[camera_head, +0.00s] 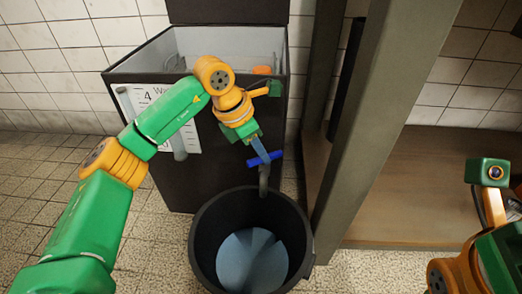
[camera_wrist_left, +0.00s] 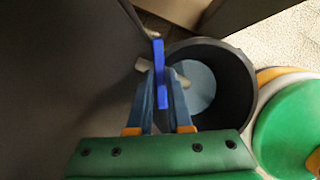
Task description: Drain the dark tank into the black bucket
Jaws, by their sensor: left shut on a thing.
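The dark tank (camera_head: 182,188) stands against the tiled wall with its lid up. A tap with a blue handle (camera_head: 275,156) and a grey spout (camera_head: 264,182) sticks out low on its front. My left gripper (camera_head: 259,150) is shut on the blue handle, which also shows between the fingers in the left wrist view (camera_wrist_left: 160,60). The handle lies crosswise, slightly tilted, in the head view. The black bucket (camera_head: 205,235) stands upright on the floor below the spout. A light blue surface (camera_head: 250,262) shows inside it. I cannot make out a stream from the spout.
A white label panel (camera_head: 160,115) with a grey tube is on the tank's front. A thick grey post (camera_head: 365,110) rises right of the bucket, with a brown shelf (camera_head: 440,190) behind it. My right arm is at the right edge. Tiled floor is open at left.

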